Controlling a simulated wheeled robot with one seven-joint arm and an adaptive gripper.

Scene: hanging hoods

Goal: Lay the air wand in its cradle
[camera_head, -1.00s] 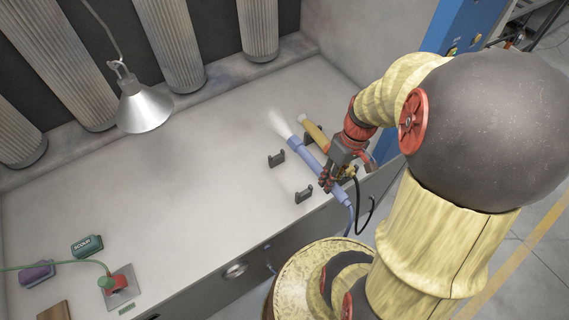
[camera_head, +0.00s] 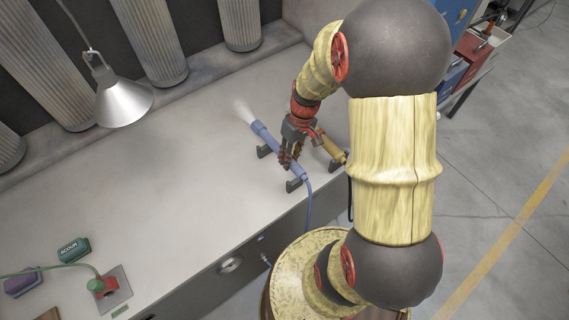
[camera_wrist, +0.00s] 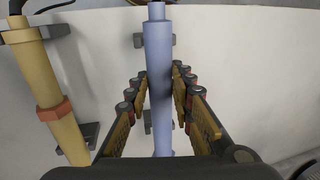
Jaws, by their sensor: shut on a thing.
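The blue air wand (camera_head: 273,142) lies slantwise across the bench, with a pale plume at its far-left tip and a hose at its near end. My gripper (camera_head: 287,160) is shut on its middle; the wrist view shows the fingers (camera_wrist: 158,95) on both sides of the shaft (camera_wrist: 158,55). The cradle is two dark brackets, the far one (camera_head: 264,153) and the near one (camera_head: 293,186). In the wrist view, a bracket (camera_wrist: 139,41) shows behind the shaft. I cannot tell whether the wand touches the brackets.
A yellow wand (camera_head: 331,148) lies in its own brackets just right, also in the wrist view (camera_wrist: 48,85). A metal hood (camera_head: 123,98) hangs at left. A green scour container (camera_head: 74,249) and red-green item (camera_head: 103,287) stand front left. Mid-bench is clear.

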